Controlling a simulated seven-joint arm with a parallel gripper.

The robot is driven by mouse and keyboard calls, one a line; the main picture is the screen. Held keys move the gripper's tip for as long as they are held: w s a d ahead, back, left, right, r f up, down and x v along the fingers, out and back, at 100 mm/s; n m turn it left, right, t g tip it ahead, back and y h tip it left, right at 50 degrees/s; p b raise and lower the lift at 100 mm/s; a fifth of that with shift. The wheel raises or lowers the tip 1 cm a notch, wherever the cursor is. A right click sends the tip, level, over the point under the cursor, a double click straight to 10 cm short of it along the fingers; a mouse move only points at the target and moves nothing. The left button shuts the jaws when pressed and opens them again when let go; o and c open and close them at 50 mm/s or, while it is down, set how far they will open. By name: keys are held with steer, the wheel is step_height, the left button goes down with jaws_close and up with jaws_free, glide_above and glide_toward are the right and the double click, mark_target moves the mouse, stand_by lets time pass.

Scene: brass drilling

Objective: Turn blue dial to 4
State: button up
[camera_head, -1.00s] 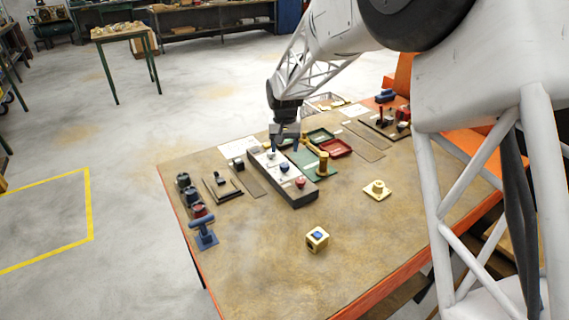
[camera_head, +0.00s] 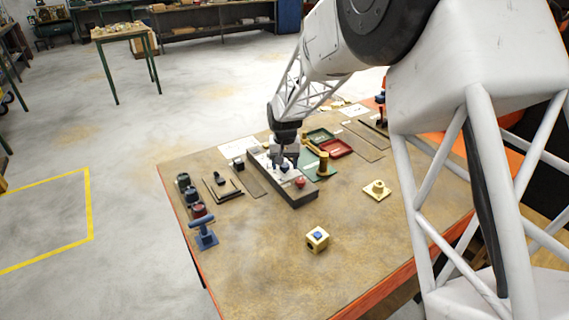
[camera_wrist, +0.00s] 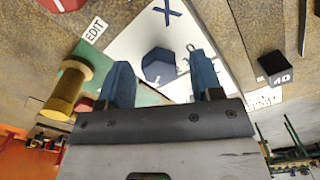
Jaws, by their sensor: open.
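The blue dial (camera_wrist: 158,65) is a dark blue hexagonal knob on a white-topped panel (camera_wrist: 128,45), with a white pointer mark at its lower edge. My gripper (camera_head: 282,164) is over the middle of the panel box in the head view and partly covers the dial there. In the wrist view my gripper (camera_wrist: 160,62) is open, with one blue finger on each side of the dial and visible gaps between. Whether the fingertips are down at the dial's height is unclear. No number 4 is readable.
A red dial (camera_head: 300,182) sits at the panel's near end. A yellow post (camera_head: 323,163) stands close on the right, beside green and red trays (camera_head: 336,148). The front table is mostly clear.

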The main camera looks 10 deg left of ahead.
mark_target(285, 165)
steer(key=c, duration=0.9)
steer(key=shift+c, duration=0.2)
steer(key=shift+n, duration=0.6)
steer(key=o, duration=0.9)
steer(key=shift+o, duration=0.2)
steer(key=shift+r, duration=0.1)
steer(key=shift+r, duration=3.8)
